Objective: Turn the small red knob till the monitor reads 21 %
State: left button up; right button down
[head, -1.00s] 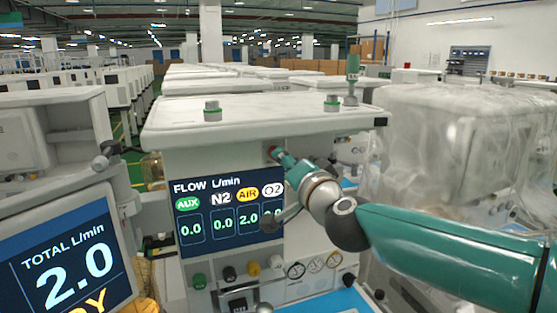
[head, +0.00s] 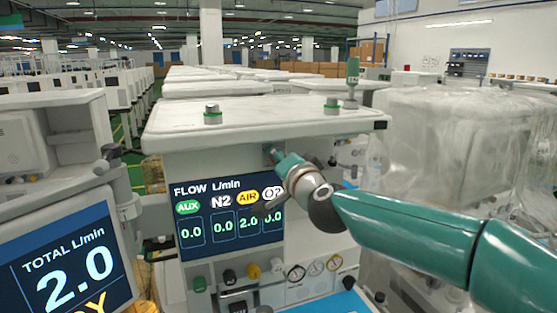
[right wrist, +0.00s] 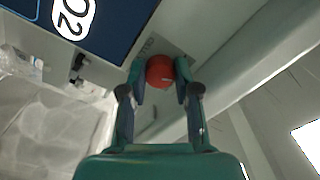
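The small red knob (right wrist: 160,70) sits under the edge of the cart's top, beside the flow screen's O2 label. In the right wrist view my right gripper (right wrist: 161,74) has one finger on each side of the knob, and both fingertips appear to touch it. In the head view the right gripper (head: 276,155) covers the knob. The monitor (head: 75,262) at lower left shows TOTAL L/min 2.0; its lower part is cut off and no % figure is visible. The flow screen (head: 229,212) reads AUX 0.0, N2 0.0, AIR 2.0, and O2 apparently 0.0, partly covered. My left gripper is out of view.
Coloured knobs and round gauges (head: 315,268) lie below the flow screen. The cart's white top (head: 260,125) overhangs the knob and carries grey-and-green fittings. A plastic-wrapped machine (head: 450,150) stands to the right.

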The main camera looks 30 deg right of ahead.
jog(key=shift+f, duration=0.1)
jog(key=c, duration=1.1)
grip_release()
jog(key=shift+c, duration=0.2)
jog(key=shift+s, duration=0.1)
jog(key=v, duration=1.1)
jog(key=shift+s, duration=0.4)
jog(key=shift+f, duration=0.1)
